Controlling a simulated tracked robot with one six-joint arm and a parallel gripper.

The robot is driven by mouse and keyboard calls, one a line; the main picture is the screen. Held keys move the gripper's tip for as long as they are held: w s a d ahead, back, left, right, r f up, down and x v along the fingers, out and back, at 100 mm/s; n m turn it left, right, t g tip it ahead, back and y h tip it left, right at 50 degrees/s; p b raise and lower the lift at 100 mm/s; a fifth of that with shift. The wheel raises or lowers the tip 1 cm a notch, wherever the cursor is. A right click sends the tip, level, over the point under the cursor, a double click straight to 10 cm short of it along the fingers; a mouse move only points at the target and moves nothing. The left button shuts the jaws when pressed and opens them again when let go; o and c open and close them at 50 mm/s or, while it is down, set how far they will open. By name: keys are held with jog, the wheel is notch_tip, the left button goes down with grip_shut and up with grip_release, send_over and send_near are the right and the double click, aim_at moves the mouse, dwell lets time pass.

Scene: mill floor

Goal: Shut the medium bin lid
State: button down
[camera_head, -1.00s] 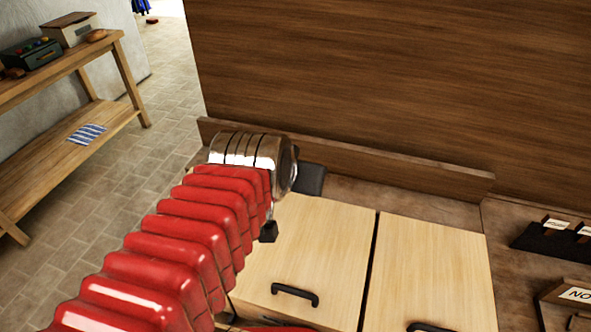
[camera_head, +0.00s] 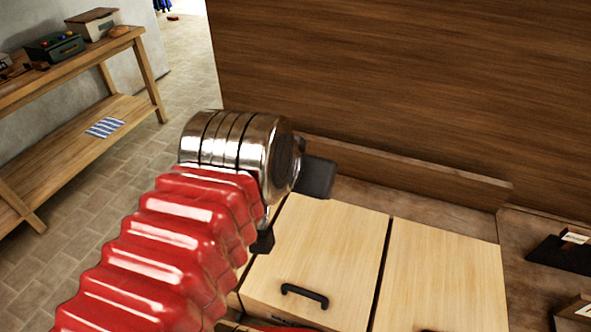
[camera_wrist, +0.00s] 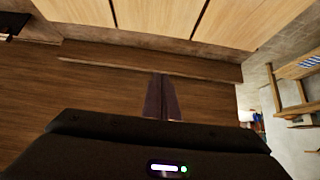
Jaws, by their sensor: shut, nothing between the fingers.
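Two light wood bin lids show in the head view, a left one (camera_head: 325,250) with a black handle (camera_head: 304,295) and a right one (camera_head: 445,265). Both look flat; I cannot tell which is the medium one. Light panels (camera_wrist: 158,15) also line the top of the wrist view. My gripper shows in the wrist view (camera_wrist: 162,98) with its dark fingers together and empty, against the dark wood wall. In the head view my wrist is above the back left of the left lid and hides part of that side.
A tall dark wood wall (camera_head: 400,90) stands behind the lids, with a low wood ledge (camera_head: 410,172) along its foot. Label stands (camera_head: 562,252) are at the right. A wooden shelf (camera_head: 148,75) with boxes stands at the left, beyond open tiled floor (camera_head: 110,170).

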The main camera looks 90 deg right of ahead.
jog(key=v, duration=0.6)
jog(key=shift+f, duration=0.1)
dwell(0.6)
jog(key=x, duration=1.2)
jog(key=shift+d+f, duration=0.15)
jog(key=shift+d, duration=0.05)
jog(key=shift+s, duration=0.1)
dwell(0.4)
